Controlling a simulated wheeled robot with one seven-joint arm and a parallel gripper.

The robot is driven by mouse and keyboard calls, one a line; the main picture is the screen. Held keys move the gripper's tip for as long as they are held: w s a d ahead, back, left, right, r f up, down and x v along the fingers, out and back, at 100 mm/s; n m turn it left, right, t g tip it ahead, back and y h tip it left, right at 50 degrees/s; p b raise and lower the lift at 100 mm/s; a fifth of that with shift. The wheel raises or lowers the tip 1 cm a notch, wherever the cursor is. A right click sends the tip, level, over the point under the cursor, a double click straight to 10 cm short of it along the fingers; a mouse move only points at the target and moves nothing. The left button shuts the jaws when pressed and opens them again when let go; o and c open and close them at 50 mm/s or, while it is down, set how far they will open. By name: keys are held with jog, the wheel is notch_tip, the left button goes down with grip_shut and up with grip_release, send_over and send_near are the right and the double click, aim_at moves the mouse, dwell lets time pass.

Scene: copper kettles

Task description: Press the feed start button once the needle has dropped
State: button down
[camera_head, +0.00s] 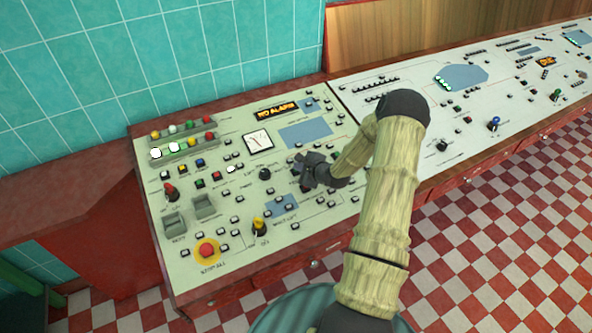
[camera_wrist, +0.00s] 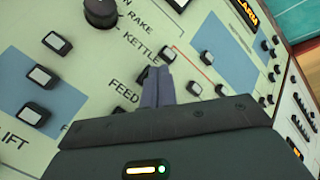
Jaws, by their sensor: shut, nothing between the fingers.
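The white square gauge (camera_head: 258,141) sits on the control panel below the lit NO ALARM display. Its thin dark needle is too small to read surely. My gripper (camera_head: 297,167) is low over the panel, right of and below the gauge. In the wrist view its fingers (camera_wrist: 158,82) are shut and empty, beside the word FEED. A small button (camera_wrist: 141,75) lies just left of the fingertips, between the words KETTLE and FEED. Another button (camera_wrist: 118,110) below FEED is partly hidden by my gripper. I cannot tell which is feed start, or whether the fingers touch the panel.
A red stop button (camera_head: 206,250) on a yellow base is at the panel's near left. A yellow knob (camera_head: 258,224) and a red-handled lever (camera_head: 170,190) stand up from the panel. A black knob (camera_wrist: 101,12) is at the wrist view's top. Teal tiled wall (camera_head: 90,60) bounds the back.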

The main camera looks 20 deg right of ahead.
jog(key=shift+f, duration=0.3)
jog(key=shift+r, duration=0.15)
dwell(0.5)
jog(key=shift+s+r+p, duration=0.1)
jog(key=shift+r+p, duration=0.55)
jog(key=r+p, duration=0.2)
jog(key=s+r+p, duration=0.1)
jog(key=r+p, duration=0.1)
jog(key=r, duration=0.1)
dwell(0.3)
dwell(0.6)
